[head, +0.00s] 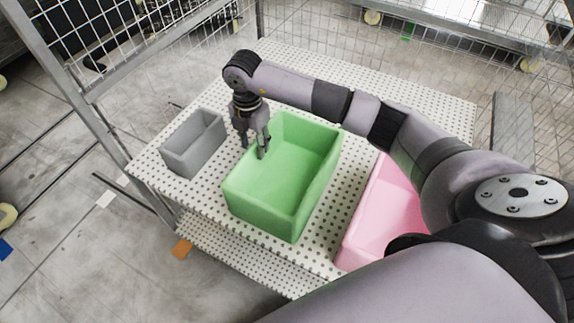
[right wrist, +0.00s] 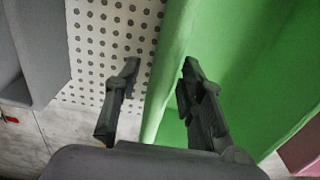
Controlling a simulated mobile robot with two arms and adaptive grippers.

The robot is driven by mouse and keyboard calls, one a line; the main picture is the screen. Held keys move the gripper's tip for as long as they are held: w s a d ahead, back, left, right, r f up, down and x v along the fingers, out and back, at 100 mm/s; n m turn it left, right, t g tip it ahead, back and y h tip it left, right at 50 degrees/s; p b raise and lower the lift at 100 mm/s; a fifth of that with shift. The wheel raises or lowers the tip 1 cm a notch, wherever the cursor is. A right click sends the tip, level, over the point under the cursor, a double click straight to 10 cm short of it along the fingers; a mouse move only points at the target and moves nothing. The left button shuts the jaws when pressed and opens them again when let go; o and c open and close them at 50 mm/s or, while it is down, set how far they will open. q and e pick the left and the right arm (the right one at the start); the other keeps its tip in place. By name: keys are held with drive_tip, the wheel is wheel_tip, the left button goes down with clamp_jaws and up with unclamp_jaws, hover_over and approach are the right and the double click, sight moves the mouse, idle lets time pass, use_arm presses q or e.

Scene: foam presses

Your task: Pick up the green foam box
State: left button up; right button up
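The green foam box (head: 262,208) is an open-topped box standing upright on a white perforated shelf (head: 350,88), in the middle of the head view. My right gripper (head: 254,150) points down at the box's left wall. In the right wrist view its fingers (right wrist: 158,95) are apart, one over the perforated shelf and one over the inside of the green box (right wrist: 262,75), with the wall's edge between them. I cannot tell whether the fingers touch the wall. My left gripper is not in view.
A smaller grey box (head: 190,146) stands left of the green box. A pink box (head: 378,222) stands to its right, partly hidden by my right arm. Wire mesh and metal posts (head: 88,98) rise around the shelf. Bare shelf lies behind the green box.

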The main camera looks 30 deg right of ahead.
wheel_tip(320, 180, down, 5)
drive_tip(key=shift+s+d+r+p, duration=0.1)
drive_tip(key=shift+s+p, duration=0.05)
drive_tip(key=shift+p, duration=0.35)
drive_tip(key=shift+c, duration=0.4)
clamp_jaws()
